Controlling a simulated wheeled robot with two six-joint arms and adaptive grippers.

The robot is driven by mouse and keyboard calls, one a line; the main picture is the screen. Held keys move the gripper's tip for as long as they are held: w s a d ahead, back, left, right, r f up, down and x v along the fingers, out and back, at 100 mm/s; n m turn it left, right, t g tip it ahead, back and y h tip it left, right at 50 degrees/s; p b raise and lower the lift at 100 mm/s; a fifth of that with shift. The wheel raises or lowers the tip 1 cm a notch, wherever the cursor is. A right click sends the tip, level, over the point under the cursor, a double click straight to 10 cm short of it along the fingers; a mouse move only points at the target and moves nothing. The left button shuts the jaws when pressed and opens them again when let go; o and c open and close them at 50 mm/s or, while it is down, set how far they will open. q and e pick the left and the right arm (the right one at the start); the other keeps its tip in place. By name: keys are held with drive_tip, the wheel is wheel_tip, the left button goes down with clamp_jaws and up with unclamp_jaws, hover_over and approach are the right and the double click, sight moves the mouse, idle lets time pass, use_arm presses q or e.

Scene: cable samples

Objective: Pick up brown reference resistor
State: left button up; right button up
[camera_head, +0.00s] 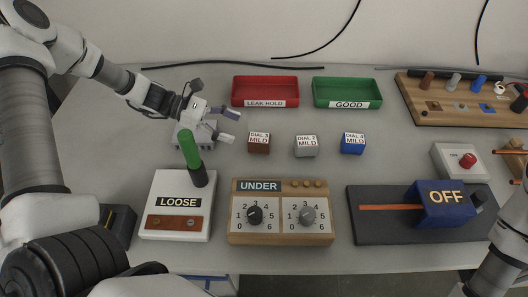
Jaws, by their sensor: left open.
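A small brown cylinder (427,82) stands at the left end of the wooden board (450,117) at the back right; it looks like the brown reference resistor. A brown cube (259,148) labelled "DIAL 3 MILD" sits mid-table. My left gripper (229,126) is open and empty, left of the brown cube and apart from it, far from the brown cylinder. My right gripper is not in view; only part of my right arm shows at the lower right.
Grey (306,151) and blue (352,148) cubes stand in the cube row. Red (265,82) and green (346,84) trays lie behind. In front are the "LOOSE" box with its green-handled lever (190,150), the "UNDER" dial box (281,237) and the "OFF" switch (440,207).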

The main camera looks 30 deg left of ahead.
sight(249, 137)
use_arm(q)
drive_tip(key=f, duration=0.2)
drive_tip(key=w+d+f+b, duration=0.1)
drive_tip(key=shift+w, duration=0.1)
drive_tip(key=x, duration=0.6)
drive_tip(key=shift+s+d+r+b, duration=0.2)
drive_tip(key=shift+s+b, duration=0.1)
drive_tip(key=shift+w+d, duration=0.15)
drive_tip(key=shift+d, duration=0.05)
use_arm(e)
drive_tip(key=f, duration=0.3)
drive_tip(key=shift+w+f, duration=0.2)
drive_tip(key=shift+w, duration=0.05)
use_arm(q)
drive_tip(key=c, duration=1.4)
